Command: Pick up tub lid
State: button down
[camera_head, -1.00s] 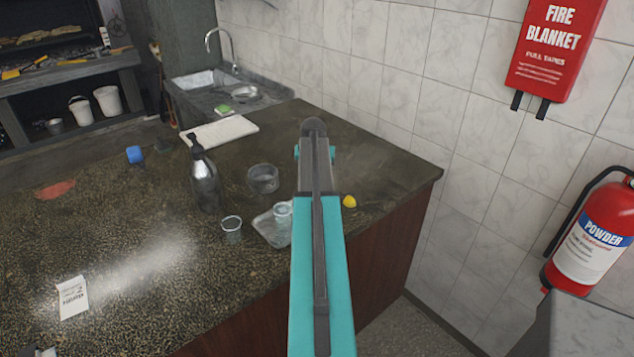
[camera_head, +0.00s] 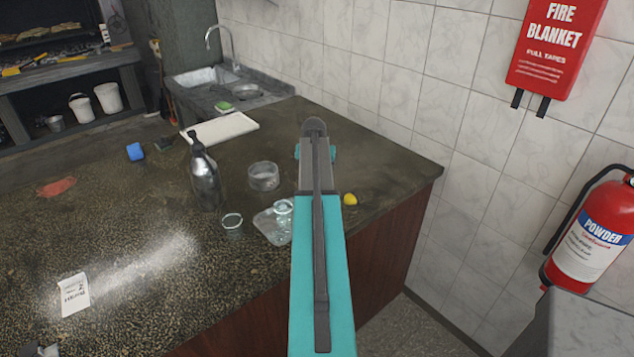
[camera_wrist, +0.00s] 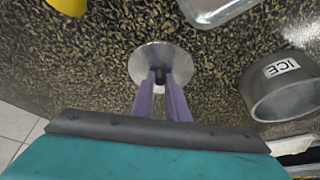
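The tub lid (camera_wrist: 143,63) is a pale round disc lying on the speckled counter, in the upper middle of the wrist view. My gripper (camera_wrist: 160,77) reaches down over it, its two fingers apart by a narrow gap. A small dark knob-like part at the lid's centre shows between the fingertips. I cannot tell whether the fingers touch it. In the head view my arm hides the lid and the gripper's fingers. The tub (camera_wrist: 291,98), grey and marked ICE, stands open to the right of the lid; it also shows in the head view (camera_head: 264,176).
A yellow lemon (camera_wrist: 68,4) and a clear tray (camera_wrist: 214,9) lie beyond the lid. In the head view, a dark bottle (camera_head: 205,180), a small glass (camera_head: 232,224) and a white board (camera_head: 221,129) stand left of my arm. The tiled wall is close on the right.

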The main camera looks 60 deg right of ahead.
jog(key=shift+r, duration=0.15)
jog(key=shift+r+b, duration=1)
jog(key=shift+r, duration=0.5)
jog(key=s+a+b, duration=0.1)
jog(key=s+a, duration=0.2)
jog(key=a, duration=0.1)
jog(key=s+a+r+b, duration=0.1)
jog(key=s+a+b, duration=0.1)
jog(key=s+a, duration=0.1)
jog(key=s+a+b, duration=0.1)
jog(key=s+a, duration=0.3)
jog(key=s, duration=0.1)
jog(key=shift+a+r, duration=0.3)
jog(key=shift+r, duration=0.1)
